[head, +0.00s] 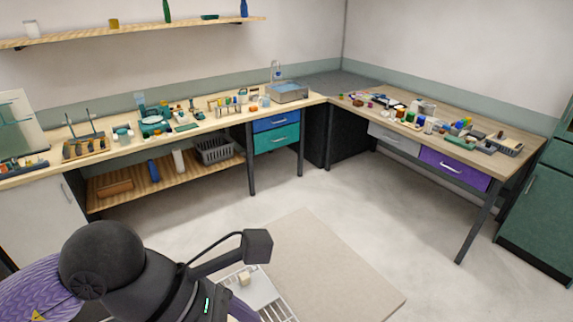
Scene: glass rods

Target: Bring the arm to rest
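Part of my own arm, a dark rounded link with a green light, fills the lower left of the head view. I see no fingertips of either gripper. Whether either one holds anything does not show. No glass rods can be made out at this distance.
A long wooden bench (92,158) with many small items runs along the left wall. A second bench (518,166) with a purple drawer (454,168) stands at right, beside a green cabinet (540,215). A beige mat (325,265) lies on open floor. A wall shelf (130,29) hangs upper left.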

